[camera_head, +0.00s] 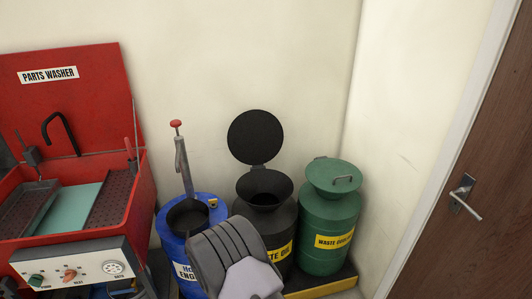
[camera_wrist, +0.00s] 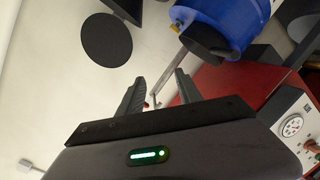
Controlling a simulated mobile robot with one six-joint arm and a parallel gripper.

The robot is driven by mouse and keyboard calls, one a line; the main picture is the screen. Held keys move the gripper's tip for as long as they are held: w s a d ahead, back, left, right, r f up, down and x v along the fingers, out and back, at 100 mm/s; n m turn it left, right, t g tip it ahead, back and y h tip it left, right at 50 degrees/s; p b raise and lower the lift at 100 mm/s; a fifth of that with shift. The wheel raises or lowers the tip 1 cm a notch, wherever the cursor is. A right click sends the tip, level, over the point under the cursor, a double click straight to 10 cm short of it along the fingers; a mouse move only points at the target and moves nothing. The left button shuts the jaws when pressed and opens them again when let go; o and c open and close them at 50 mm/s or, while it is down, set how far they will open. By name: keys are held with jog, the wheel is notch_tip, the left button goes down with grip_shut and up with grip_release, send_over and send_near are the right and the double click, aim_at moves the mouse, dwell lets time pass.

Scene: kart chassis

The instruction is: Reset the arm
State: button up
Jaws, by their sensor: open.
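My gripper (camera_wrist: 160,77) shows in the wrist view with its two dark fingers spread apart. Nothing is between the fingers; behind the gap are the pale wall and the pump handle of the blue drum. In the head view, a grey ribbed part of my arm (camera_head: 232,258) stands at the bottom centre, in front of the blue drum and the black waste can. The fingers cannot be made out in that view.
A red parts washer (camera_head: 135,205) stands open at left. A blue drum (camera_head: 172,240) with a pump, a black can (camera_head: 243,214) with its lid (camera_head: 255,137) raised, and a closed green can (camera_head: 328,212) stand along the wall. A brown door (camera_head: 485,140) is at right.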

jog(key=w+d+r+m+g+h, duration=0.1)
jog(key=w+d+r+m, duration=0.2)
jog(key=r, duration=0.5)
jog(key=d+r+m+g+h, duration=0.1)
jog(key=d+r+m+g, duration=0.1)
jog(key=d+r+m, duration=0.4)
jog(key=s+d+r+m+g, duration=0.2)
jog(key=s+d+r, duration=0.6)
jog(key=r, duration=0.3)
jog(key=s+d+r+m+g, duration=0.1)
jog(key=s+d+m, duration=0.1)
jog(key=s, duration=0.7)
jog(key=s+d+r+m+g, duration=0.1)
jog(key=s+d+m+g, duration=0.1)
jog(key=s, duration=0.7)
jog(key=s+d+r+m+g, duration=0.1)
jog(key=s+d, duration=0.3)
jog(key=s, duration=0.5)
jog(key=shift+s+d+r+m+g, duration=0.15)
jog(key=shift+s+r+m+g, duration=0.15)
jog(key=shift+m+g, duration=0.1)
